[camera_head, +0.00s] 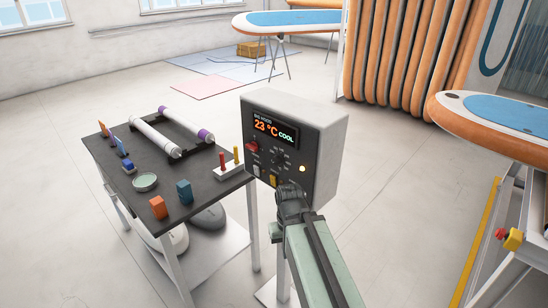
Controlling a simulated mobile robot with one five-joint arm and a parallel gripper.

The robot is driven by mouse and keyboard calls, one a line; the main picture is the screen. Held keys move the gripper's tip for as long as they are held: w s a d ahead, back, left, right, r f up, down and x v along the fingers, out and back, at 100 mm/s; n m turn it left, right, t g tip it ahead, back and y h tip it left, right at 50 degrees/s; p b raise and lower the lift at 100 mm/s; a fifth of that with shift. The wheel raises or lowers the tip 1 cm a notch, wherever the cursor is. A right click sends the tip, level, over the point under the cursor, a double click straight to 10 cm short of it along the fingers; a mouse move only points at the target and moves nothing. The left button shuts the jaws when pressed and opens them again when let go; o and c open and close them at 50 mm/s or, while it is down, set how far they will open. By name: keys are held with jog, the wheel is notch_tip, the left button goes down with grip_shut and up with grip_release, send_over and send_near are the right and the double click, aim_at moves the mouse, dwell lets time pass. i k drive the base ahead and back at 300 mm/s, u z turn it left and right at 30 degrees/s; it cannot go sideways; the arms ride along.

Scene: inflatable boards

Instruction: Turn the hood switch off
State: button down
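The hood control box (325,140) is a grey box on a stand, right of the dark table. Its display (274,130) reads "BIG HOOD", 23 °C and COOL. Its front carries a red switch (252,147), a dark knob (280,158), a pale switch (256,170), a yellow switch (273,181) and a glowing yellowish lamp (302,168). I cannot read which control is the hood switch. My gripper (288,190) is at the panel's lower edge, close to the yellow switch. Its fingers are dark and partly hidden by my arm; contact and opening cannot be made out.
The dark table (195,182) holds two rolls (155,137), an orange block (158,207), a blue block (184,190), a bowl (145,182) and a stand with red and yellow pegs (230,170). A board on a bench (490,125) stands at right.

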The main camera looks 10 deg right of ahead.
aim_at(252, 146)
jog(key=u, duration=2.6)
jog(key=i, duration=0.35)
jog(key=z, duration=0.35)
